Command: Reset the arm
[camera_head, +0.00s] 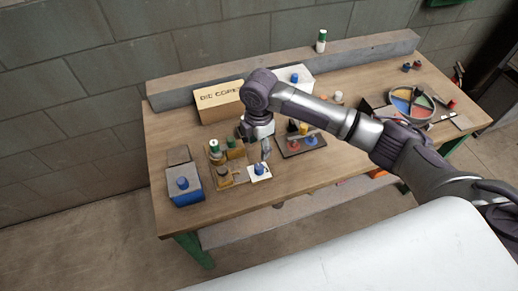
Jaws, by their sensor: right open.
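My right arm reaches in from the right across the wooden table (225,205). Its gripper (264,158) points down over the left-middle part of the table and is open. Just below the fingertips a blue piece (259,169) sits on a white square base (262,178); I cannot tell whether the fingers touch it. Nothing shows clearly between the fingers. My left gripper is not in view.
A blue box (185,193) stands at the left edge, with green-topped pieces (214,146) nearby. A cream box (218,103) stands behind. A dark tray (304,145) lies right of the gripper. A colored round dish (411,102) is at the right. The front left tabletop is clear.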

